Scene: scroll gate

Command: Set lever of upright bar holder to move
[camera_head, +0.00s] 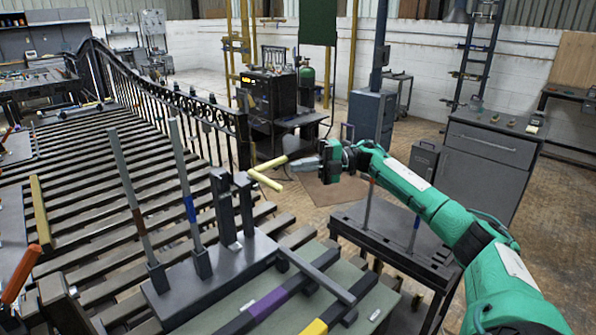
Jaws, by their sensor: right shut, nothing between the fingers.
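The upright bar holder (215,277) is a dark grey block on the near bench. Two tall grey bars stand in it, one with an orange-brown band (137,215) and one with a blue band (189,205). Two thick dark posts (223,208) rise at its right end. A pale yellow T-shaped handle (265,180) shows right of the posts; I cannot tell for sure whether it is the holder's lever. My right gripper (297,164) is shut and empty, its tips close to the yellow handle. I cannot tell whether they touch. My left gripper is not in view.
Bars with purple (268,303) and yellow bands lie on the green bench top in front of the holder. A dark side table (385,235) stands below my right arm.

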